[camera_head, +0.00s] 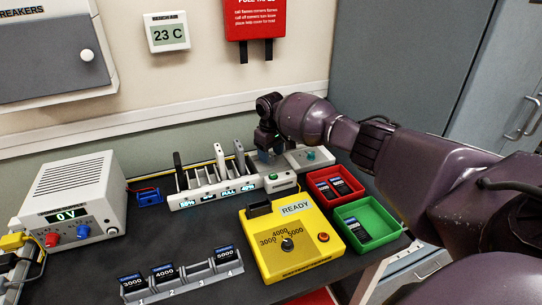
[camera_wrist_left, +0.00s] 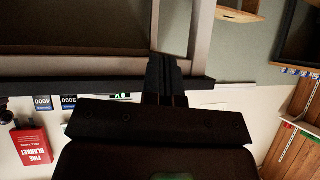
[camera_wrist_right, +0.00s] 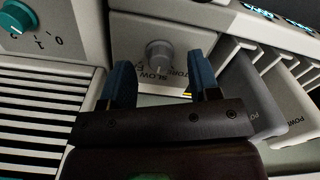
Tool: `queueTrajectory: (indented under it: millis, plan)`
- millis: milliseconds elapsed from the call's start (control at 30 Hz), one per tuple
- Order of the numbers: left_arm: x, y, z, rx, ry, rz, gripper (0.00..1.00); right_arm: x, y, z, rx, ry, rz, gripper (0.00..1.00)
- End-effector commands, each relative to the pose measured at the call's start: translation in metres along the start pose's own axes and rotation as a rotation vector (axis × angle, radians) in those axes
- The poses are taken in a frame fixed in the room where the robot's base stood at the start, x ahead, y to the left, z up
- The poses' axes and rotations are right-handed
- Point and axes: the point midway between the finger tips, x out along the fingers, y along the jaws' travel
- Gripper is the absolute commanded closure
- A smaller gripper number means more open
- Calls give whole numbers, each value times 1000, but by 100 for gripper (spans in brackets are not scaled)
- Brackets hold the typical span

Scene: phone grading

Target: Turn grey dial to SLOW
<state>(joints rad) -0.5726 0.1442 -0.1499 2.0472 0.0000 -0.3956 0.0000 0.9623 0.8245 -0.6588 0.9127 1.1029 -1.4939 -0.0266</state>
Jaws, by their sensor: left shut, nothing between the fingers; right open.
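The grey dial (camera_wrist_right: 159,54) shows in the right wrist view as a round knob on a light grey box face. The word SLOW is printed below it, partly cut by my gripper, and other lettering to its right is only partly readable. My right gripper (camera_wrist_right: 160,70) is open, with one blue finger on each side of the dial; I cannot tell whether they touch it. In the head view my right gripper (camera_head: 265,140) is at the back of the bench and hides the dial. My left gripper (camera_wrist_left: 165,80) is shut and empty, away from the bench.
A teal knob (camera_wrist_right: 17,17) and a slatted grille (camera_wrist_right: 40,120) are beside the dial. A rack of upright devices (camera_head: 195,190) stands close by. A yellow tester (camera_head: 290,262), red tray (camera_head: 312,178) and green tray (camera_head: 388,223) are nearer.

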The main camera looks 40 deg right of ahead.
Motion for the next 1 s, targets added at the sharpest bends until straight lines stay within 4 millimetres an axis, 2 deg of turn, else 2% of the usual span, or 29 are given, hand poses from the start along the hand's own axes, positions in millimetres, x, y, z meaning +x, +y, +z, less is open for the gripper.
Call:
queueTrajectory:
  millis: [33, 200, 433, 633, 1000]
  plan:
    - [-2, 0, -5, 0, 7, -1, 100, -13, 0, -1, 0, 6, 1, 44]
    - [-4, -2, -10, -1, 13, -2, 100, -46, 0, -1, -1, 7, 1, 44]
    - [-8, -3, -4, -2, -1, -5, 100, -80, 0, 0, -1, 5, 1, 44]
    - [-8, -3, -2, -3, -7, -6, 100, -92, 0, 0, 0, 1, 0, 44]
    - [-9, -3, -3, -3, -2, -5, 100, -93, 0, 0, 0, 1, 0, 44]
